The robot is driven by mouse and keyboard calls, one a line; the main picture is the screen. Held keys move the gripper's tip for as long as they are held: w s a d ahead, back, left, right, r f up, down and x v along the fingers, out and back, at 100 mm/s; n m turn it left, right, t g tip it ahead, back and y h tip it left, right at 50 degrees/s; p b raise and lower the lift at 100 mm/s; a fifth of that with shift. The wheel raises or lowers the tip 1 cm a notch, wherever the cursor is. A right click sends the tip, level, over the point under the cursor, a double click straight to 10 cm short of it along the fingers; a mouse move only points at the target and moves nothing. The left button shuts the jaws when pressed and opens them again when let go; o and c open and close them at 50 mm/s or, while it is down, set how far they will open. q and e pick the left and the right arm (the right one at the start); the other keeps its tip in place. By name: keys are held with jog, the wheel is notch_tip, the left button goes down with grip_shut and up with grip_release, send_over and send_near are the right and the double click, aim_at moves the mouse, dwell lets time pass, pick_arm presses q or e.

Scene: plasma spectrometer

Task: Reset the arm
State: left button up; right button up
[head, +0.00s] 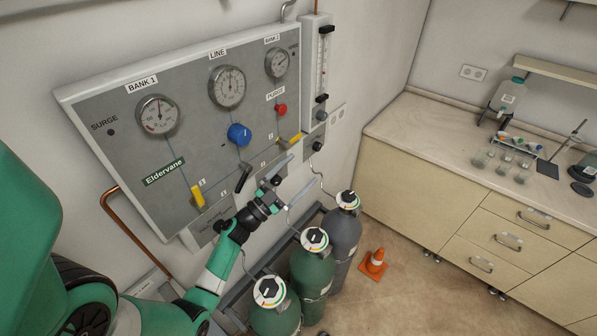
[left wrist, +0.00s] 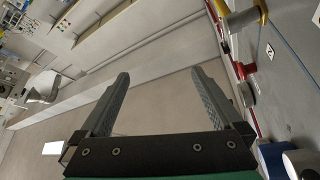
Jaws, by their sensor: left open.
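My left gripper (head: 284,184) is in front of the lower right part of the grey gas panel (head: 190,110). It is open, with nothing between its two fingers. In the left wrist view the parted fingers (left wrist: 160,76) point up the picture with empty space between them. The black lever (head: 243,177) and the right yellow handle (head: 290,139) are close to the gripper in the picture; no contact is clear. My right gripper is not in view.
The panel bears three gauges, a blue knob (head: 239,134), a red knob (head: 281,109) and a left yellow handle (head: 198,195). Several gas cylinders (head: 312,268) stand below the gripper. A counter (head: 440,135) with glassware is at right.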

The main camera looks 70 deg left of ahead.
pick_arm(q)
jog(key=shift+w+r+y, duration=0.3)
jog(key=shift+r, duration=0.6)
